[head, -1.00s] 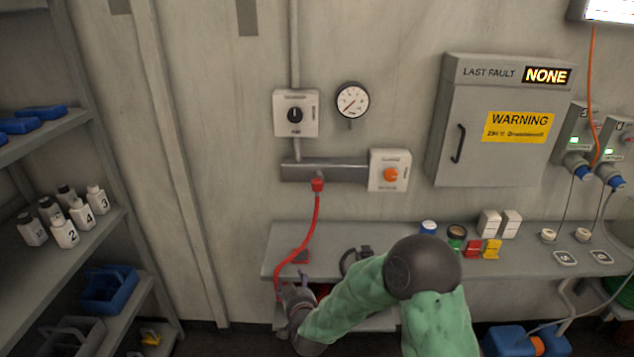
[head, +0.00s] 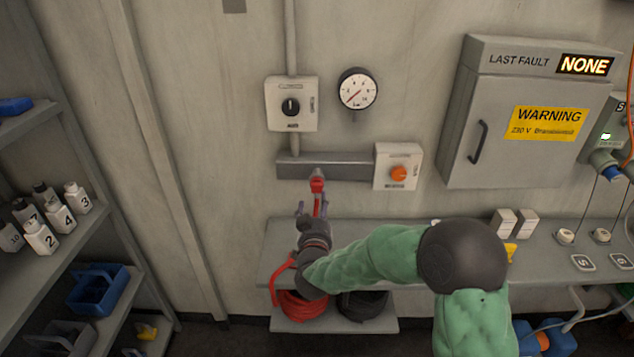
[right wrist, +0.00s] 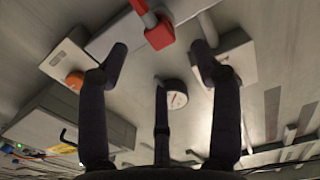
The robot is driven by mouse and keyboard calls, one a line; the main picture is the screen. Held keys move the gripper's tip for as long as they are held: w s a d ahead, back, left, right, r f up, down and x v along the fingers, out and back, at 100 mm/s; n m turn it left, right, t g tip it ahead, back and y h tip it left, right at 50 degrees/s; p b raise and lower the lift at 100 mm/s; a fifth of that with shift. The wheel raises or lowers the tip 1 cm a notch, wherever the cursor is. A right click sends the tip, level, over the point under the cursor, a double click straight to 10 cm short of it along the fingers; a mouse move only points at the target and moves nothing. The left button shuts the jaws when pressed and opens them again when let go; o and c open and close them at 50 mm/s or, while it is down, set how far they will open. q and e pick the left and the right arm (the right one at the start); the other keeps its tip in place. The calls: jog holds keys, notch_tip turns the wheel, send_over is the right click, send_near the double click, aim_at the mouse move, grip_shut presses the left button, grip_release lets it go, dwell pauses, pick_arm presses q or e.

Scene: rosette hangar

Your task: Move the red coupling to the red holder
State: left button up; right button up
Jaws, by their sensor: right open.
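The red coupling (head: 317,184) sits on the underside of the grey wall manifold (head: 330,166), with its red hose running down behind my gripper. It also shows at the top of the right wrist view (right wrist: 158,32). My right gripper (head: 312,208) is open and empty just below the coupling, pointing up at it. In the right wrist view its fingers spread to either side, with the coupling beyond their tips. I cannot make out the red holder; my arm covers part of the bench. My left gripper is not in view.
An orange-knob switch box (head: 398,166) is right of the manifold, and a black-knob box (head: 292,104) and gauge (head: 357,89) are above. A bench (head: 400,232) runs below, with a red hose coil (head: 300,304) on its lower shelf. Shelving with bottles (head: 62,216) stands left.

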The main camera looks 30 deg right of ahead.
aim_at(317, 190)
jog(key=shift+b+x, duration=0.5)
jog(key=shift+x, duration=3.95)
grip_shut()
jog(key=shift+a, duration=0.15)
jog(key=shift+v, duration=2.35)
jog(key=shift+s+a, duration=0.2)
jog(key=shift+s, duration=0.35)
